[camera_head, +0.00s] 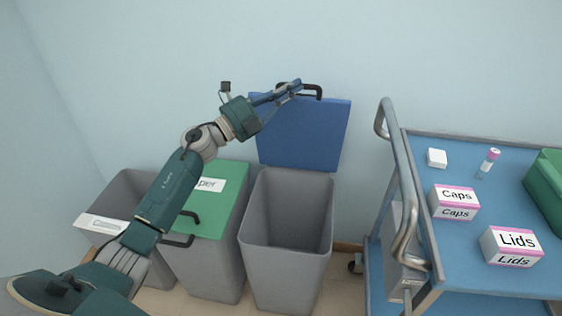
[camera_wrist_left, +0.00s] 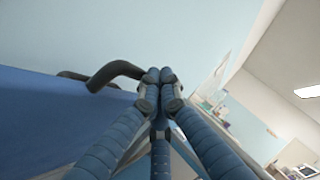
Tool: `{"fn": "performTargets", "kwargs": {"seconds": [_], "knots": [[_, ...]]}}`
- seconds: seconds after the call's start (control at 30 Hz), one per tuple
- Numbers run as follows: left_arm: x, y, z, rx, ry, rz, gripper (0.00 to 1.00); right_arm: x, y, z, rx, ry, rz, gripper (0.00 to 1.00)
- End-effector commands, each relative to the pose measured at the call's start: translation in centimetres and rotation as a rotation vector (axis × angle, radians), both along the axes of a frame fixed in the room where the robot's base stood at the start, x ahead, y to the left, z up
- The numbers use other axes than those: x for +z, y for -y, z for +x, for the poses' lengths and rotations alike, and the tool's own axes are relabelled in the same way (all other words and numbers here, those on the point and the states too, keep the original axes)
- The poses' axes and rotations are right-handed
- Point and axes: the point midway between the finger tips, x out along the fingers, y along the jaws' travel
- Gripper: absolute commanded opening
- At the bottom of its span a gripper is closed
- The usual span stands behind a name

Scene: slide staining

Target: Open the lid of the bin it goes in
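The grey bin (camera_head: 288,260) on the right of the row stands open, and its inside looks empty. Its blue lid (camera_head: 305,140) is raised upright against the wall, with a black handle (camera_head: 312,90) at its top edge. The lid and handle also show in the left wrist view, the handle (camera_wrist_left: 115,72) just left of the fingertips. My left gripper (camera_head: 298,85) is at the top of the raised lid, beside the handle. Its fingers (camera_wrist_left: 160,74) are together with nothing visible between them. Whether they touch the handle is unclear. My right gripper is out of view.
The middle bin has a shut green lid (camera_head: 225,192), its label partly hidden by my left arm. A blue cart (camera_head: 478,216) at right carries a Caps box (camera_head: 455,203), a Lids box (camera_head: 512,247) and a tube (camera_head: 489,162).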

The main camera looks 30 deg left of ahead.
Motion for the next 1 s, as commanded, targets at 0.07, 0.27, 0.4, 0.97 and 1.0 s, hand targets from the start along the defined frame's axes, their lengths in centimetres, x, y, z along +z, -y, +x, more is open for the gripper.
{"fn": "performTargets", "kwargs": {"seconds": [0.07,0.27,0.4,0.97,1.0], "knots": [[0.19,-0.19,0.61,0.001,-0.003,0.001,0.0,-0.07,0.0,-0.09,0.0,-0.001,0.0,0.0],[0.38,-0.37,1.26,0.001,-0.004,0.0,0.0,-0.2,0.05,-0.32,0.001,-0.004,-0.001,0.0],[0.34,-0.39,1.35,0.0,-0.005,0.0,0.0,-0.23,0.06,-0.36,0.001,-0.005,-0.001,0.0],[0.36,-0.36,1.17,-0.003,-0.006,0.002,0.0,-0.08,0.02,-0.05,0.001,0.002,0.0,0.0],[0.4,-0.39,1.13,-0.003,-0.005,0.002,0.0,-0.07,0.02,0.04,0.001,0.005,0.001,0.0]]}}
